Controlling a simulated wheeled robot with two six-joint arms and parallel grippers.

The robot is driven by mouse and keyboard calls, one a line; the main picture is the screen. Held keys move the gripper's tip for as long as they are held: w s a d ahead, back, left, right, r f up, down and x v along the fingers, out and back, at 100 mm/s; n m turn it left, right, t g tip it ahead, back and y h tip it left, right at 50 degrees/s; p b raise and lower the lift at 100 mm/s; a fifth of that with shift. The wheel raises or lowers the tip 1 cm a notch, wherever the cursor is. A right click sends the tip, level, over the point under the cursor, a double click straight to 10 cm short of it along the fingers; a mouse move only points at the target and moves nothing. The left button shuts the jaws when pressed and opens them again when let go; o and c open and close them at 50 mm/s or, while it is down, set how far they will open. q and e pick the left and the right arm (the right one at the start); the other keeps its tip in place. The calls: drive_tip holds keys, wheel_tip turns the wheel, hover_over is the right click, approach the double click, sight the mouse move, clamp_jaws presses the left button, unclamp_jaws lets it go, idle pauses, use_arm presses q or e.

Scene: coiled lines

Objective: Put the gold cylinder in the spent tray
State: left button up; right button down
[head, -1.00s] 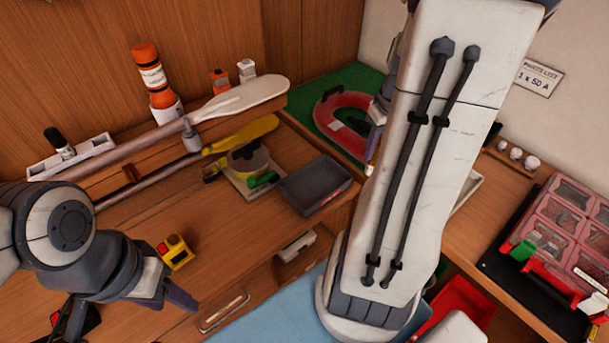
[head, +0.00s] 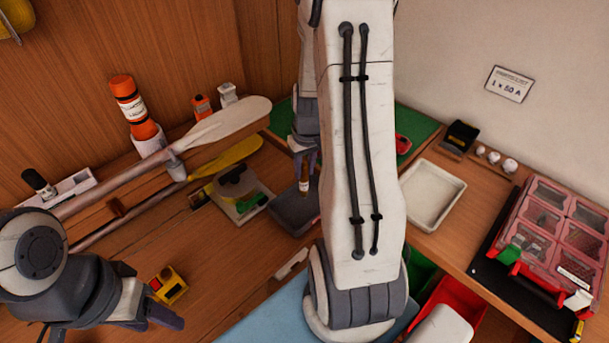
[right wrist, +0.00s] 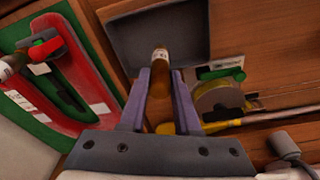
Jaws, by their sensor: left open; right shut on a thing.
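The gold cylinder (head: 304,186), with a white band, is held in my right gripper (head: 305,170). In the right wrist view the cylinder (right wrist: 160,68) sits between the two fingertips (right wrist: 160,85), its far end sticking out. A dark grey open tray (head: 283,215) lies beneath and beyond it; the tray (right wrist: 187,35) fills the upper middle of the right wrist view and looks empty. The cylinder appears above the tray, not in it. I read no label marking which tray is the spent one. My left gripper (head: 150,318) is open and empty at the lower left.
A pale empty tray (head: 434,195) lies to the right. A tape roll device (head: 238,188) and a yellow paddle (head: 230,158) lie left of the grey tray. The red holder (right wrist: 82,75) on green has another banded cylinder (right wrist: 8,68) at its end. My right arm hides the middle.

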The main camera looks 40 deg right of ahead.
sight(305, 192)
wheel_tip(305, 192, down, 4)
drive_tip(key=shift+r+p, duration=0.25)
drive_tip(key=shift+p, duration=0.05)
drive_tip(key=shift+f, duration=0.2)
drive_tip(key=shift+f, duration=0.15)
drive_tip(key=c, duration=0.6)
unclamp_jaws()
drive_tip(key=shift+r, duration=0.2)
